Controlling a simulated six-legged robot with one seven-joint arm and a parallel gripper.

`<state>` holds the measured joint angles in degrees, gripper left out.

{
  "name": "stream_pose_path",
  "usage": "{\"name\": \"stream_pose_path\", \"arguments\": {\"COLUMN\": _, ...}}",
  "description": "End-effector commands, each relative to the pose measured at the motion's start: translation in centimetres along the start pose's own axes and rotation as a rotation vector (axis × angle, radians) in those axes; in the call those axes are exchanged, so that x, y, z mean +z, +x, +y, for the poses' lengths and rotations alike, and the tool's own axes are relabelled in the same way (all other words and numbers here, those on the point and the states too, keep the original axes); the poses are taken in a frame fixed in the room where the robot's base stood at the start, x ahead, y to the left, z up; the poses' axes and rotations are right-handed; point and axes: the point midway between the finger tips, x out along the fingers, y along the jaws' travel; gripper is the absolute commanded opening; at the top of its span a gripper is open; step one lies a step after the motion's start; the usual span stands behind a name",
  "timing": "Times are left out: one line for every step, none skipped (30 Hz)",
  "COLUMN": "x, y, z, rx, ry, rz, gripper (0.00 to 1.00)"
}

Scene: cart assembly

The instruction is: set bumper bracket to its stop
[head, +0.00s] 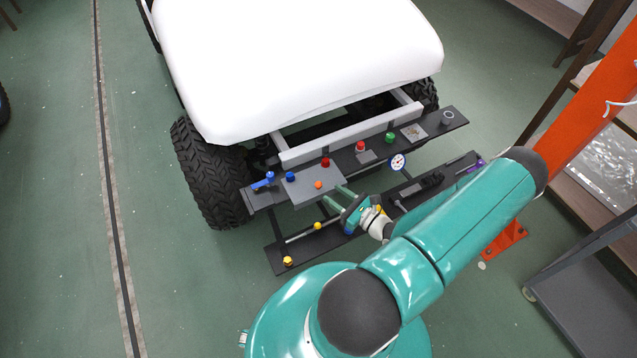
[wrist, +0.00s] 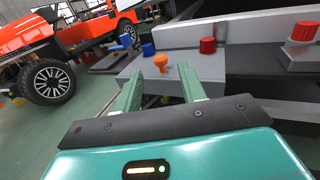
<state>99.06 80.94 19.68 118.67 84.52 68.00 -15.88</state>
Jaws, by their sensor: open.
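I cannot tell for sure which part is the bumper bracket. An upper dark panel (head: 375,153) across the front of the white cart (head: 300,60) carries a grey plate (head: 304,194) with an orange knob (head: 318,185). My gripper (head: 337,196) is open and empty at the right front edge of this plate. In the wrist view the orange knob (wrist: 160,62) stands just beyond and between my open fingertips (wrist: 162,78), apart from them as far as I can tell. A blue knob (head: 290,177) and a red knob (head: 325,162) are close by.
A blue lever (head: 263,182) is at the panel's left end. A red button (head: 360,146), a green knob (head: 390,138) and a gauge (head: 398,162) lie to the right. A lower panel (head: 270,258) holds a yellow knob (head: 288,261). An orange post (head: 590,115) stands right.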

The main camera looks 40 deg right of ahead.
Motion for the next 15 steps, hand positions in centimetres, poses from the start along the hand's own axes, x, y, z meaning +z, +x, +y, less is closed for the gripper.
{"name": "stream_pose_path", "arguments": {"x": 0.0, "y": 1.1, "z": 0.1, "rx": 0.002, "ry": 0.001, "rz": -0.002, "gripper": 0.4}}
{"name": "stream_pose_path", "arguments": {"x": 0.0, "y": 1.7, "z": 0.1, "rx": 0.003, "ry": 0.001, "rz": -0.002, "gripper": 0.4}}
{"name": "stream_pose_path", "arguments": {"x": 0.0, "y": 2.5, "z": 0.1, "rx": 0.003, "ry": 0.0, "rz": -0.002, "gripper": 0.4}}
{"name": "stream_pose_path", "arguments": {"x": 0.0, "y": 3.1, "z": 0.1, "rx": 0.002, "ry": -0.001, "rz": -0.001, "gripper": 0.4}}
{"name": "stream_pose_path", "arguments": {"x": 0.0, "y": 3.7, "z": 0.1, "rx": 0.002, "ry": -0.001, "rz": -0.002, "gripper": 0.4}}
{"name": "stream_pose_path", "arguments": {"x": 0.0, "y": 4.4, "z": 0.1, "rx": 0.003, "ry": -0.001, "rz": -0.001, "gripper": 0.4}}
{"name": "stream_pose_path", "arguments": {"x": 0.0, "y": 4.9, "z": 0.1, "rx": 0.003, "ry": 0.0, "rz": -0.001, "gripper": 0.4}}
{"name": "stream_pose_path", "arguments": {"x": 0.0, "y": 5.3, "z": 0.1, "rx": 0.002, "ry": 0.0, "rz": -0.001, "gripper": 0.4}}
{"name": "stream_pose_path", "arguments": {"x": 0.0, "y": 5.9, "z": 0.1, "rx": 0.002, "ry": 0.0, "rz": -0.001, "gripper": 0.4}}
{"name": "stream_pose_path", "arguments": {"x": 0.0, "y": 6.2, "z": 0.1, "rx": 0.002, "ry": -0.001, "rz": -0.001, "gripper": 0.4}}
{"name": "stream_pose_path", "arguments": {"x": 0.0, "y": 6.5, "z": 0.1, "rx": 0.002, "ry": 0.0, "rz": 0.0, "gripper": 0.4}}
{"name": "stream_pose_path", "arguments": {"x": 0.0, "y": 6.9, "z": 0.1, "rx": 0.002, "ry": 0.0, "rz": 0.0, "gripper": 0.4}}
{"name": "stream_pose_path", "arguments": {"x": 0.0, "y": 7.1, "z": 0.1, "rx": 0.001, "ry": 0.0, "rz": 0.0, "gripper": 0.4}}
{"name": "stream_pose_path", "arguments": {"x": 0.0, "y": 7.2, "z": 0.0, "rx": 0.001, "ry": 0.0, "rz": 0.0, "gripper": 0.4}}
{"name": "stream_pose_path", "arguments": {"x": 0.0, "y": 7.4, "z": 0.0, "rx": 0.001, "ry": 0.0, "rz": 0.0, "gripper": 0.4}}
